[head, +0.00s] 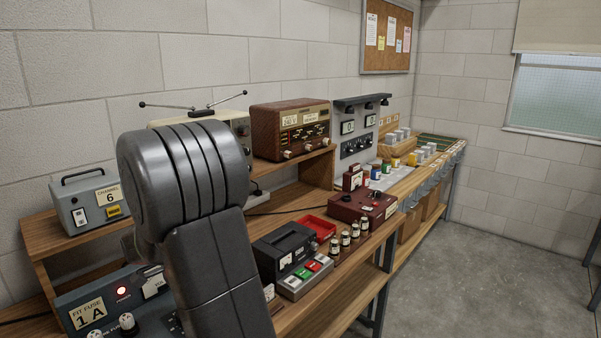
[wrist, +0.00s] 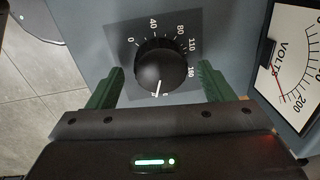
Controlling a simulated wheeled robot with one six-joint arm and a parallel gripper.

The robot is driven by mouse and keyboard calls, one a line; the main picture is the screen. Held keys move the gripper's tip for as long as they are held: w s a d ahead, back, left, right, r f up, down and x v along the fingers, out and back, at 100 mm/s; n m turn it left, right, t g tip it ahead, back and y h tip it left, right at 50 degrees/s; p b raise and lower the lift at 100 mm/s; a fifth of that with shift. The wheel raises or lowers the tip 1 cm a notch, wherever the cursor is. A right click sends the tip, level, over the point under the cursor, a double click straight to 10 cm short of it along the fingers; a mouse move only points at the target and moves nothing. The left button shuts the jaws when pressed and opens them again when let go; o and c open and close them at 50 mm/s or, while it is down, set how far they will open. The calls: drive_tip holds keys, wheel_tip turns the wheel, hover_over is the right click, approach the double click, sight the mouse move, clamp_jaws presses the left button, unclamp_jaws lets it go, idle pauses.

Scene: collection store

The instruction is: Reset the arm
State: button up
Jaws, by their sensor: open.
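In the wrist view my gripper (wrist: 161,68) is open. Its two green fingers stand apart on either side of a black round knob (wrist: 160,66). I cannot tell whether either finger touches it. The knob sits on a grey-blue panel with a number scale around it, and its white pointer line faces the bottom of the picture. A white meter marked VOLTS (wrist: 293,60) is at the right, with a red needle near 200. In the head view my arm (head: 200,200) rises in the foreground and my gripper is out of sight.
A wooden bench along the wall carries a fuse unit (head: 95,305), a Channel 6 box (head: 88,203), a wooden radio (head: 290,130), a black meter box (head: 286,250), a red tray (head: 318,228) and a dark red box (head: 362,208). Floor at right (head: 510,270) is clear.

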drive_tip(key=shift+f, duration=0.7)
drive_tip(key=shift+r, duration=0.1)
